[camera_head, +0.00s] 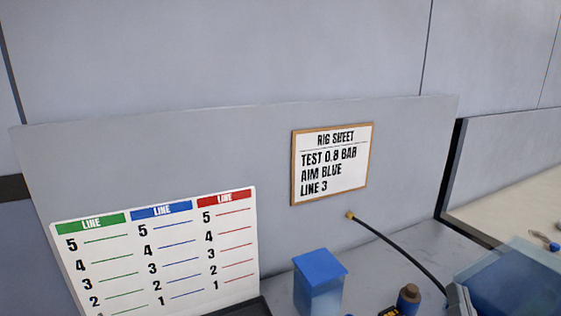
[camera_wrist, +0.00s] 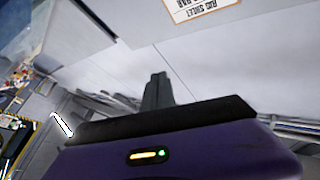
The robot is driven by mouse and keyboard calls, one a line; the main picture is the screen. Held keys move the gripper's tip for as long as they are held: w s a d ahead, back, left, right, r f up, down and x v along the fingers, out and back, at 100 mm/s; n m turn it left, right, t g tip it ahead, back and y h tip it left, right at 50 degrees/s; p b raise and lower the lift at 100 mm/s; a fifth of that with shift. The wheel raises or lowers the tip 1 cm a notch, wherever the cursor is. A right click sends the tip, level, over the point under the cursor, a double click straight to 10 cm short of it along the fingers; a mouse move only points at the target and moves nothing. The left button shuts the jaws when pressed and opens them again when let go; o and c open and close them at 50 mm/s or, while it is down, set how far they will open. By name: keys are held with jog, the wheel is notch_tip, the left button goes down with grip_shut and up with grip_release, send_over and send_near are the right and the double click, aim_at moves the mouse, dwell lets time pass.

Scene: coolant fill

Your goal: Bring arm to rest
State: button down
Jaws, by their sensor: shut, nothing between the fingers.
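My gripper (camera_wrist: 157,78) shows in the wrist view as dark fingers standing close together above a black bar and my purple wrist housing. It is shut, and nothing shows between the fingers. It points toward a pale grey surface and touches nothing that I can see. The rest of my arm is out of sight, and no part of the gripper can be made out in the head view.
The head view shows a rig sheet (camera_head: 332,164), a line chart (camera_head: 155,250), a blue-lidded container (camera_head: 319,285), a brown-capped bottle (camera_head: 408,298), a black hose (camera_head: 400,250) and a translucent blue box (camera_head: 515,280). The wall (camera_head: 230,50) above is bare.

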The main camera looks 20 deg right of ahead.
jog(key=s+a+f+n+g+y, duration=0.3)
jog(key=s+a+f+n+y, duration=0.8)
jog(key=s+a+f, duration=0.6)
jog(key=shift+s+f+y, duration=0.35)
jog(key=shift+s+y, duration=0.35)
jog(key=shift+s, duration=0.55)
